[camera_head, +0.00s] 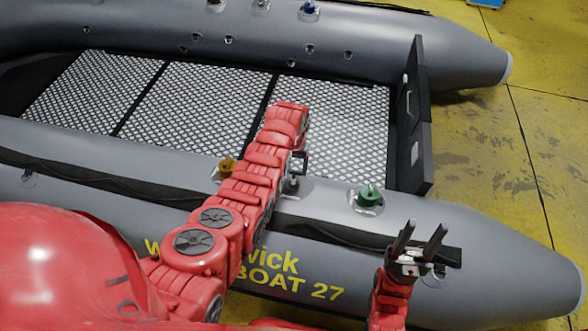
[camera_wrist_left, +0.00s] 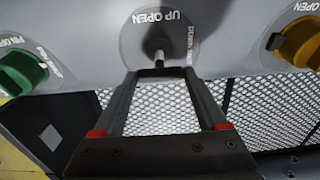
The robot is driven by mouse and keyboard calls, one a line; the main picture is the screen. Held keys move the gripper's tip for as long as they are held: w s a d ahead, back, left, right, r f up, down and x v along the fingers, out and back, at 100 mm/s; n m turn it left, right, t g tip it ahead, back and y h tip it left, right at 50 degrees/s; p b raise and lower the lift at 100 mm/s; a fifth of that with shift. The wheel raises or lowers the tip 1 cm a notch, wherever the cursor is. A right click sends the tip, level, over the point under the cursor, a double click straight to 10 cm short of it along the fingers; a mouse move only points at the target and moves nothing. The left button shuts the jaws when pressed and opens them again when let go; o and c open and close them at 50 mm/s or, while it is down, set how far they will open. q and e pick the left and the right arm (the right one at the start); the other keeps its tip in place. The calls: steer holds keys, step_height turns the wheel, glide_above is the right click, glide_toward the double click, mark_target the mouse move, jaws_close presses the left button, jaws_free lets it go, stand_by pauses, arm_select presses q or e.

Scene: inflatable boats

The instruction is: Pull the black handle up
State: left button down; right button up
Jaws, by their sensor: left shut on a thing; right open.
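The black handle (camera_head: 293,184) stands on a round grey base on the near tube of the boat. In the left wrist view its short stem (camera_wrist_left: 158,57) rises from a disc lettered "UP OPEN". My left gripper (camera_wrist_left: 160,73) has its fingertips closed around the end of the stem, and the grasped part is mostly hidden. In the head view my left gripper (camera_head: 299,163) is at the handle, partly hidden by my arm. My right gripper (camera_head: 419,240) is open and empty over the near tube, to the right.
A green knob (camera_head: 368,197) sits right of the handle and an orange knob (camera_head: 227,168) left of it, both on the near tube. The grey boat (camera_head: 500,262) has a mesh floor (camera_head: 345,115) and a black transom (camera_head: 416,120). Yellow floor lies to the right.

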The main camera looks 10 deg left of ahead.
arm_select(q)
steer(key=shift+w+r, duration=0.2)
steer(key=shift+c, duration=1.3)
jaws_free()
steer(key=shift+o, duration=1.3)
steer(key=shift+s+r, duration=0.1)
step_height(320, 180, up, 10)
step_height(320, 180, up, 7)
steer(key=p, duration=0.7)
glide_above(294, 170)
steer(key=shift+r, duration=0.15)
